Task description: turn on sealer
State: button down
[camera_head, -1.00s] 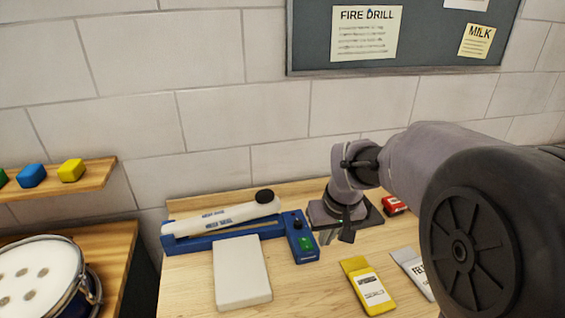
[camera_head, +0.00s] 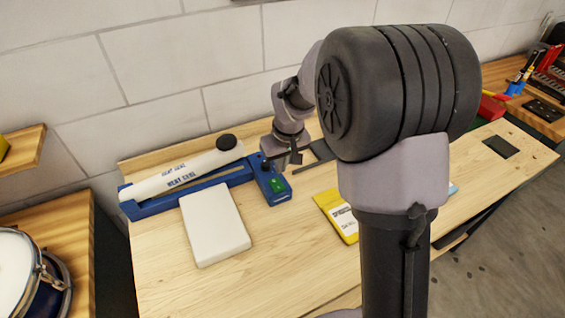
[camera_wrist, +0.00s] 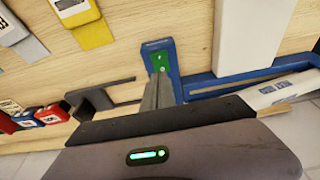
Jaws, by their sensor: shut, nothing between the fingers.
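The heat sealer (camera_head: 190,178) is a blue base with a white lever arm and black knob, at the back left of the bench. Its blue control box (camera_head: 271,182) has a green switch (camera_head: 278,185) near the front end. My gripper (camera_head: 296,157) is shut and empty, just beside and above the control box. In the wrist view the shut fingers (camera_wrist: 157,88) point at the control box, with the green switch (camera_wrist: 157,55) just beyond their tips. I cannot tell whether they touch it. The sealer's white arm (camera_wrist: 280,92) shows at the right there.
A white block (camera_head: 215,225) lies in front of the sealer. A yellow packet (camera_head: 338,215) lies to the right, partly behind my arm. In the wrist view, small boxes (camera_wrist: 50,115) and a dark stand (camera_wrist: 95,100) lie left of the fingers.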

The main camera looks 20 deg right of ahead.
aim_at(280, 189)
jog(key=x, duration=0.2)
jog(key=b+x, duration=0.1)
jog(key=x, duration=0.1)
jog(key=s+b+x, duration=0.1)
jog(key=x, duration=0.1)
jog(key=shift+d+f, duration=0.1)
jog(key=shift+f, duration=0.25)
jog(key=shift+s+f, duration=0.1)
jog(key=shift+f, duration=0.3)
jog(key=shift+s+f+b, duration=0.25)
jog(key=shift+f+b, duration=0.4)
jog(key=shift+f, duration=0.05)
jog(key=shift+r+p, duration=0.65)
jog(key=shift+r, duration=0.3)
jog(key=shift+r, duration=0.1)
jog(key=s+p+v, duration=0.1)
jog(key=p+v, duration=0.4)
jog(key=v, duration=0.8)
jog(key=shift+s+d+p, duration=0.2)
jog(key=shift+s+p, duration=0.15)
jog(key=shift+s, duration=0.05)
